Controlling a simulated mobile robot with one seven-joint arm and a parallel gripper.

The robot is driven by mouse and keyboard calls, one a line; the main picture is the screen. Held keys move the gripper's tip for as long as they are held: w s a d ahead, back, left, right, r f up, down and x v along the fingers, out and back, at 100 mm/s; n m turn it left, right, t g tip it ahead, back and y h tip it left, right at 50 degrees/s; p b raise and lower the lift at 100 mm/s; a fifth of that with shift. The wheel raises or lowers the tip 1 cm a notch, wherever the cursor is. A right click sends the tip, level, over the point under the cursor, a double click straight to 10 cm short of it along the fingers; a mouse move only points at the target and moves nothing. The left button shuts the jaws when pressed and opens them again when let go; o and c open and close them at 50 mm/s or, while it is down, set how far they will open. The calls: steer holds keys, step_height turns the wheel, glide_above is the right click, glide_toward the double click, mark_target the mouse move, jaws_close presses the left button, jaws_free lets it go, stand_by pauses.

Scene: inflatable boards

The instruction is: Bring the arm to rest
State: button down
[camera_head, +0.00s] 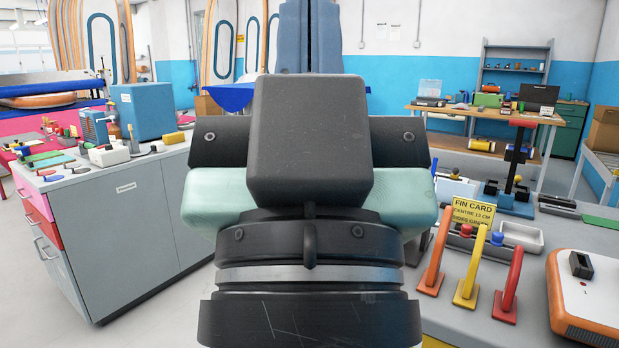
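My arm's end fills the middle of the head view, seen from behind and close up. My gripper (310,140) shows as a dark block with a wide dark bar and pale mint-green parts on both sides. Below it are black rounded links with a silver ring. The fingers are hidden behind this body, so I cannot see whether they are open or hold anything. The arm stands in front of the camera, with open floor to its left and a grey worktop (585,240) to its right.
A grey cabinet (125,230) with tools stands at left. A wooden workbench (480,115) is at the back right. Floor is clear at lower left.

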step_height(320, 180, up, 25)
steer(key=p, duration=2.2)
steer(key=shift+f, duration=0.1)
